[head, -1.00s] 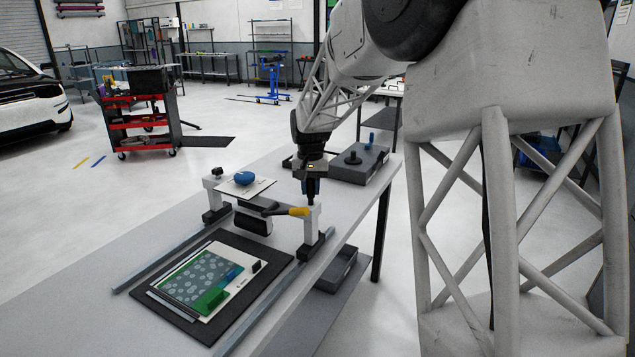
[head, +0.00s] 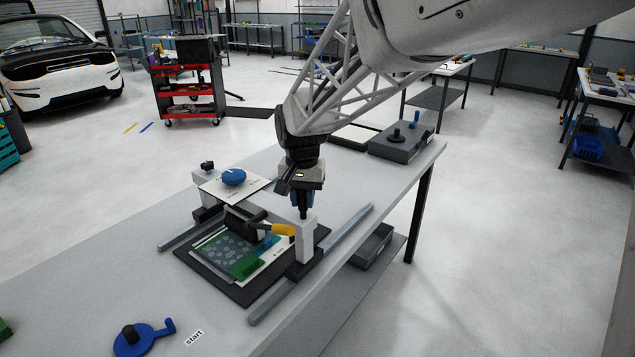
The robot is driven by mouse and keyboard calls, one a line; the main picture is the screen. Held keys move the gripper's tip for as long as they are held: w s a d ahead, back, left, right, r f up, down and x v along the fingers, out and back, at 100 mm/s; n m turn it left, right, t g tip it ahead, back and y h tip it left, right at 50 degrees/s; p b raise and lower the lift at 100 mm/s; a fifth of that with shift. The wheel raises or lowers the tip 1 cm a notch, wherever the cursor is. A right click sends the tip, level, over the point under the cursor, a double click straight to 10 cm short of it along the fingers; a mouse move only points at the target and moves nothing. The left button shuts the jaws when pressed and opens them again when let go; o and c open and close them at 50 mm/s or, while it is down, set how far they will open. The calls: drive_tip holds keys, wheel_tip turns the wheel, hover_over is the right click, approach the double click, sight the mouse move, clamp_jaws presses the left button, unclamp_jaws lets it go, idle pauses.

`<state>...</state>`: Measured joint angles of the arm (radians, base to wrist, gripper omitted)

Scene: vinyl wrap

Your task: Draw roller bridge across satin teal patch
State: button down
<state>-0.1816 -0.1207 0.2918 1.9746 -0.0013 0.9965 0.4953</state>
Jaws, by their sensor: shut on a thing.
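The roller bridge spans the dark mat (head: 196,267) on two pale posts with black feet. Its right post (head: 306,242) and left post (head: 200,180) stand at the two side rails. A dark roller (head: 236,218) hangs between them, with a yellow-ended lever (head: 283,229) beside the right post. The teal patch (head: 222,247), with pale round spots, lies under and in front of the roller; its far part is hidden by the bridge. A green strip (head: 246,266) lies at its right side. My gripper (head: 303,210) points down, shut on the top of the right post.
A white plate with a blue knob (head: 233,177) sits at the bridge's far side. A rail (head: 340,238) runs along the table's right edge. A blue handled disc (head: 140,340) and a "start" label (head: 194,338) lie nearer. A grey box (head: 402,140) stands at the far end.

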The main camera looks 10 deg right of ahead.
drive_tip(key=s+a, duration=0.8)
drive_tip(key=shift+a, duration=0.15)
drive_tip(key=shift+s, duration=0.15)
drive_tip(key=c, duration=0.9)
unclamp_jaws()
drive_tip(key=shift+r, duration=0.1)
drive_tip(key=shift+r, duration=3.85)
drive_tip(key=s+d+f+n+t, duration=0.1)
drive_tip(key=s+d, duration=0.5)
drive_tip(key=s, duration=0.1)
drive_tip(key=s+d+f+n, duration=0.1)
drive_tip(key=s+d+f, duration=0.1)
drive_tip(key=s+d, duration=0.5)
drive_tip(key=s+d+f+n+t, duration=0.1)
drive_tip(key=s+d, duration=0.5)
drive_tip(key=s, duration=0.2)
drive_tip(key=shift+s+d+f+t, duration=0.3)
drive_tip(key=shift+s+d+f, duration=0.05)
drive_tip(key=shift+d+f, duration=0.05)
